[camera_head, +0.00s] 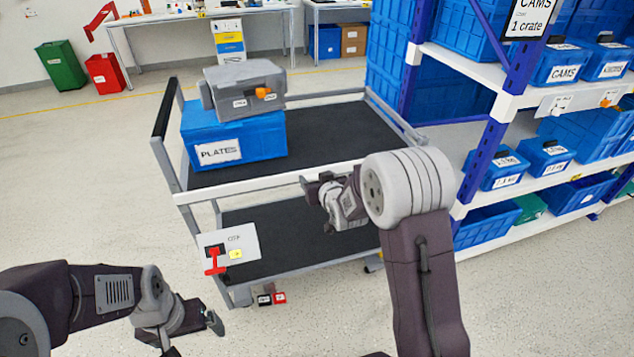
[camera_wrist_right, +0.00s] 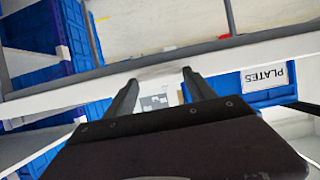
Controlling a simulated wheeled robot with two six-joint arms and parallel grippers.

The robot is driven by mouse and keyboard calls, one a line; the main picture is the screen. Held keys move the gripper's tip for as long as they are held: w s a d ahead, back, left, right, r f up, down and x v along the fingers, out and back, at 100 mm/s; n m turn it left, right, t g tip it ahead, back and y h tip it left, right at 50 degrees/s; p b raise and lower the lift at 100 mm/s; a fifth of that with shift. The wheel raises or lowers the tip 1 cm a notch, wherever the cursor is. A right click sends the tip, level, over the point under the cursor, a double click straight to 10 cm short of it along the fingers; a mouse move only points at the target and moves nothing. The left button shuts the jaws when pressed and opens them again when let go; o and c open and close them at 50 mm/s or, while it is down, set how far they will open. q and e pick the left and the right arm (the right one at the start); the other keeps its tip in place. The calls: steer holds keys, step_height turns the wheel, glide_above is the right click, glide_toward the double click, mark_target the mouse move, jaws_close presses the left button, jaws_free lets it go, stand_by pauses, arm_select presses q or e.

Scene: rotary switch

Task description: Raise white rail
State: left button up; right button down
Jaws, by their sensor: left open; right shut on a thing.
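The white rail (camera_head: 240,186) runs along the near edge of the cart's dark upper deck (camera_head: 325,130). It also crosses the right wrist view as a long pale bar (camera_wrist_right: 262,55). My right gripper (camera_head: 310,184) is at the rail, right of its middle, and is shut on it. In the right wrist view the two fingertips (camera_wrist_right: 159,77) meet the bar, and the exact contact is hard to make out. The right arm hides the rail's right end in the head view. My left gripper (camera_head: 193,336) is open and empty, low at the front left of the cart.
A blue PLATES crate (camera_head: 262,140) with a grey box (camera_head: 225,82) on top stands on the deck's left. A panel with a red switch handle (camera_head: 215,262) hangs at the cart's lower left. Blue shelving (camera_head: 490,150) stands close on the right. The left floor is clear.

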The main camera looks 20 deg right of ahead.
mark_target(317, 170)
step_height(317, 170, up, 4)
steer(key=shift+f+p, duration=0.2)
steer(key=shift+p, duration=0.3)
steer(key=shift+w+f, duration=0.1)
steer(key=shift+c, duration=1.6)
jaws_free()
arm_select(q)
step_height(317, 170, up, 2)
steer(key=shift+r+p, duration=0.3)
steer(key=shift+r, duration=0.1)
arm_select(e)
steer(key=v, duration=0.9)
